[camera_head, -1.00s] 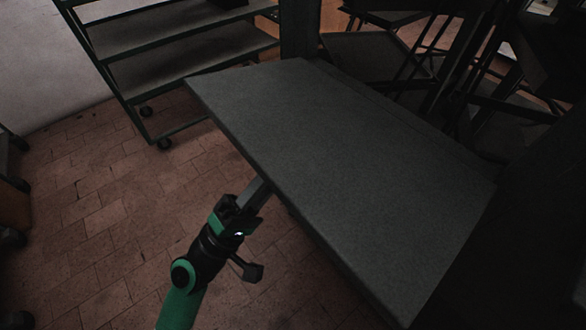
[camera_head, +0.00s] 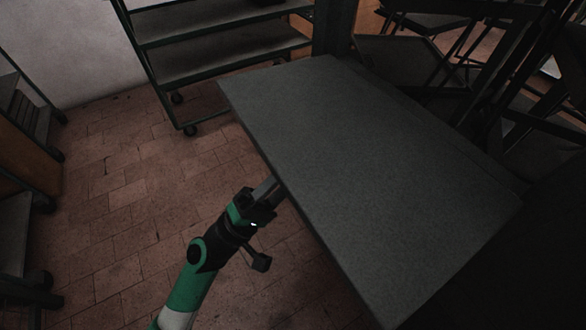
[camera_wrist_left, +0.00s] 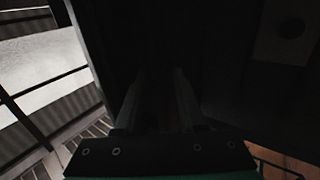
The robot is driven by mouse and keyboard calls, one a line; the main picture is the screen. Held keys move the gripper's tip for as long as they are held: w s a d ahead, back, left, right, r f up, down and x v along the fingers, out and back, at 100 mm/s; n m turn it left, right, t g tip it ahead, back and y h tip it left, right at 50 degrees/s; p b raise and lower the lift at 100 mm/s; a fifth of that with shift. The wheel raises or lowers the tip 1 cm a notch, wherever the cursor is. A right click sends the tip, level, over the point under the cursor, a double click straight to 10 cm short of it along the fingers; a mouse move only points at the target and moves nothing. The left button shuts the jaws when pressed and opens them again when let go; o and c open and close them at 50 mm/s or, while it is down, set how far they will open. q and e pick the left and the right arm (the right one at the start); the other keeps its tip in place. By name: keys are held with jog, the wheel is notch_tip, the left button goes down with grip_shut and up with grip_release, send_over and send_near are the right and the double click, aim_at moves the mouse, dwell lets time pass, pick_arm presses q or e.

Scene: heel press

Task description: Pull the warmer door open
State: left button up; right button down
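A large dark grey flat slab (camera_head: 370,180) fills the middle of the head view, seen from above. It looks like the top of a unit; its front side is hidden, and I cannot pick out the warmer door or its handle there. My left gripper (camera_head: 272,190) is at the slab's left edge, with its fingertips partly out of sight at or under that edge. In the left wrist view the two fingers (camera_wrist_left: 158,100) stand apart in front of a very dark surface. I cannot tell whether anything is between them. My right gripper is not in view.
A wheeled shelf cart (camera_head: 215,60) stands at the back left. Dark shelving (camera_head: 30,130) is at the far left. Open tiled floor (camera_head: 130,190) lies between it and the slab. Dark frames and chairs (camera_head: 450,60) crowd the back right.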

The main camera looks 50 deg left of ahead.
pick_arm(q)
jog(key=shift+s+r, duration=0.1)
jog(key=shift+s, duration=0.05)
jog(key=v, duration=1.1)
jog(key=shift+s, duration=0.15)
dwell(0.4)
